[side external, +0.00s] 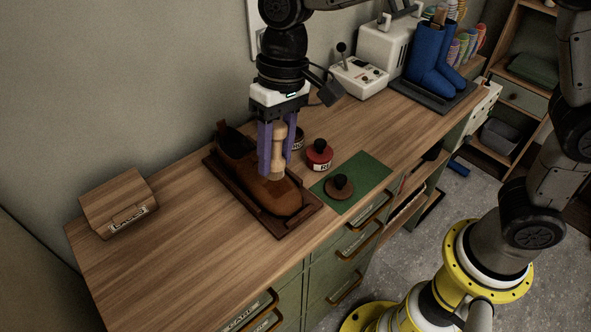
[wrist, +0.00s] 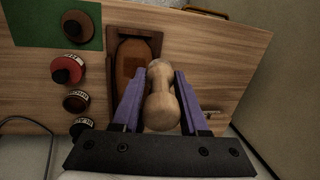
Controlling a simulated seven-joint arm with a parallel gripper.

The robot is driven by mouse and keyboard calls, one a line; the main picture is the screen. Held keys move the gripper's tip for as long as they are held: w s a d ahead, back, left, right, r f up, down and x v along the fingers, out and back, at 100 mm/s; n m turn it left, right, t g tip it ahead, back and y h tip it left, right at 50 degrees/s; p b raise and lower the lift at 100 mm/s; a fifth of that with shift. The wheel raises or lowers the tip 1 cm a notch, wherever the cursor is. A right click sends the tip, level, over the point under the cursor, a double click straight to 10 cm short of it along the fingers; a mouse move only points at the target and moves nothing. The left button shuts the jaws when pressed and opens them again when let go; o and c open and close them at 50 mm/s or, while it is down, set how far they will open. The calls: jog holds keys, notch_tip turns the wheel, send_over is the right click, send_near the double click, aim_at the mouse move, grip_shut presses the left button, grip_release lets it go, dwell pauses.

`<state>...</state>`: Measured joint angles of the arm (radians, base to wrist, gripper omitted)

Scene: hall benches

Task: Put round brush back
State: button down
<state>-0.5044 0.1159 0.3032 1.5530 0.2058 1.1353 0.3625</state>
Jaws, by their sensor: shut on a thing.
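My gripper (side external: 277,150) is shut on a pale turned-wood piece, apparently the round brush (side external: 279,146), held upright between purple fingers. In the wrist view my gripper (wrist: 161,95) has its fingers on either side of the round brush (wrist: 160,98). The brush is over the brown leather shoe (side external: 286,198), which lies in a dark wooden tray (side external: 244,202). I cannot tell whether its lower end touches the shoe. The shoe (wrist: 133,62) also shows beyond the brush in the wrist view. Bristles are not clearly visible.
A brown disc with a dark knob (side external: 339,187) sits on a green mat (side external: 367,175). A red, black-knobbed tin (side external: 319,155) and darker tins stand beside the tray. A wooden box (side external: 118,201) is at left. Blue boots (side external: 430,65) stand at the back. The bench's left front is clear.

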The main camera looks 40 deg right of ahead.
jog(key=s+d+h, duration=0.1)
jog(key=s+d, duration=0.8)
jog(key=d, duration=0.3)
jog(key=s+d+h, duration=0.1)
jog(key=s+d, duration=0.7)
jog(key=d, duration=0.4)
jog(key=shift+t, duration=0.3)
jog(key=w+f, duration=0.3)
jog(key=w, duration=0.1)
jog(key=w+f, duration=0.3)
jog(key=w, duration=0.1)
jog(key=w+f, duration=0.3)
jog(key=w, duration=0.2)
jog(key=shift+f, duration=0.35)
jog(key=shift+w+f, duration=0.3)
jog(key=shift+f, duration=0.75)
jog(key=shift+w+f, duration=0.1)
jog(key=shift+f, duration=0.8)
jog(key=shift+f, duration=0.2)
